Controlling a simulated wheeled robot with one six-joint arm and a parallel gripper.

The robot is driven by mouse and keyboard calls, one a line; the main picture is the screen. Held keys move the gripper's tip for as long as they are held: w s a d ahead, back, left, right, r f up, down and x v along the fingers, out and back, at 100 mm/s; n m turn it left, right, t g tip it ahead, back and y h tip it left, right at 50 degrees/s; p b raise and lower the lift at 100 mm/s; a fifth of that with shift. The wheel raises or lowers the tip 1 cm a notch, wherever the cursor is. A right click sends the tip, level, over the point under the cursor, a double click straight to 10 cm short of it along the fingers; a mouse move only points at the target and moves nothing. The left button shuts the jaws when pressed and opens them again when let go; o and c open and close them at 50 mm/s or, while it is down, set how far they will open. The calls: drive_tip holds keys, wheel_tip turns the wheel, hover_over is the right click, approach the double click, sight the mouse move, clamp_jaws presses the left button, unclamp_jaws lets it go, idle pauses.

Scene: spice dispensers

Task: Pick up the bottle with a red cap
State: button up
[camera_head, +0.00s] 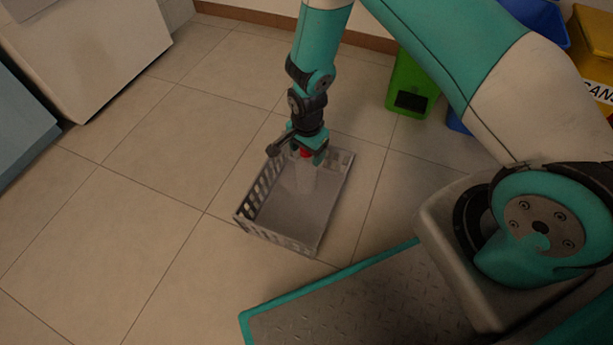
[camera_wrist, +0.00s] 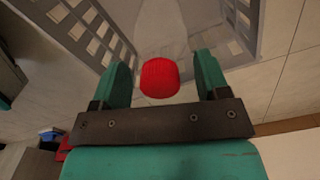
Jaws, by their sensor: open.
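The bottle's red cap (camera_head: 306,153) shows just under my gripper (camera_head: 308,156) in the head view. Its pale, see-through body (camera_head: 305,178) is faint against the grey basket (camera_head: 290,215) that it stands in. In the wrist view the red cap (camera_wrist: 160,78) lies between the two teal fingers of my gripper (camera_wrist: 162,80), with a gap on each side. The fingers are open, and the bottle's pale body (camera_wrist: 158,25) runs up behind the cap. I cannot tell how deep the cap sits between the fingers.
The basket has slotted side walls close to my gripper. Tiled floor (camera_head: 150,215) is clear to its left. A green bin (camera_head: 412,82) stands behind on the right, with blue and yellow bins (camera_head: 592,45) farther right. A white cabinet (camera_head: 90,50) stands at the back left.

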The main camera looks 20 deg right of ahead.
drive_tip(key=c, duration=1.2)
drive_tip(key=shift+c, duration=0.2)
